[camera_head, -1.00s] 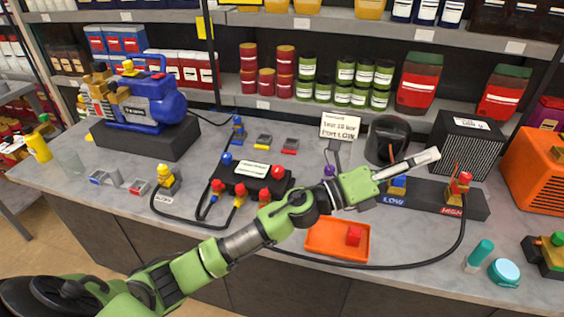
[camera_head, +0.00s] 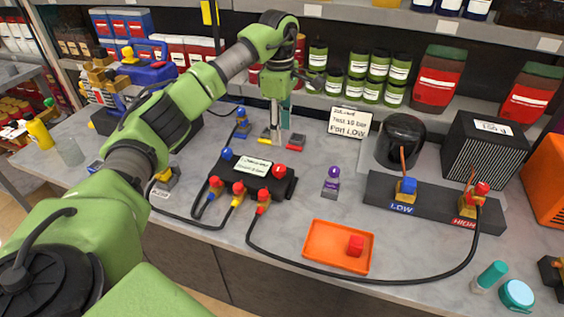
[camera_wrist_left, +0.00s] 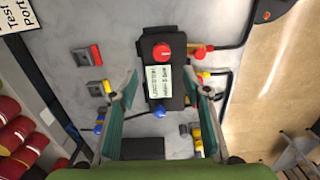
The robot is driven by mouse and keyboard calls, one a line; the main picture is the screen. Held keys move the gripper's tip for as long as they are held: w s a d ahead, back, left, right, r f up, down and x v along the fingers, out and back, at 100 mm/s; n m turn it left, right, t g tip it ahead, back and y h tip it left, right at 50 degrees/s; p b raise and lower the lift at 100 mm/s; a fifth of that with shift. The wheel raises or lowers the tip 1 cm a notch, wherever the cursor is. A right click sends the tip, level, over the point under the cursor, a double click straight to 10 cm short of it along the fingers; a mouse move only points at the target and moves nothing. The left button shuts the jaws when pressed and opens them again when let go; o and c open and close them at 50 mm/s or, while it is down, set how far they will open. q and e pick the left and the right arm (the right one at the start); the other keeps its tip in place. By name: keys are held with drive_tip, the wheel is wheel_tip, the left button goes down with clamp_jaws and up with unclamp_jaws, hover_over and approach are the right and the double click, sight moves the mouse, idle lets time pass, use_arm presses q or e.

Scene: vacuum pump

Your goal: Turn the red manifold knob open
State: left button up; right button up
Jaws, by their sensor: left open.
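The red manifold knob (camera_head: 278,171) sits on the right end of the black manifold block (camera_head: 252,184), in the middle of the bench. In the left wrist view the red knob (camera_wrist_left: 162,52) is at the upper middle, ahead of the fingertips. My left gripper (camera_head: 280,137) points down over the bench just behind the manifold. In the left wrist view it (camera_wrist_left: 168,88) is open and empty, with its two teal fingers either side of the block's outline. It is apart from the red knob. My right gripper is not in view.
A blue knob (camera_head: 227,153) is at the manifold's other end. Hoses with red and yellow fittings (camera_head: 238,189) run from its front. A purple-topped valve (camera_head: 332,180), an orange tray (camera_head: 318,255) and the LOW/HIGH port block (camera_head: 425,203) stand to the right.

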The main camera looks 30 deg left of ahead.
sight(279, 167)
use_arm(q)
drive_tip(key=f+p, duration=0.1)
drive_tip(key=f, duration=0.3)
drive_tip(key=f+p, duration=0.1)
drive_tip(key=f, duration=0.2)
drive_tip(key=f+p, duration=0.1)
drive_tip(key=f, duration=0.3)
drive_tip(key=shift+s+a+f, duration=0.2)
drive_tip(key=shift+a+f, duration=0.05)
drive_tip(key=shift+f, duration=1)
drive_tip(key=shift+c, duration=0.4)
drive_tip(key=c, duration=1)
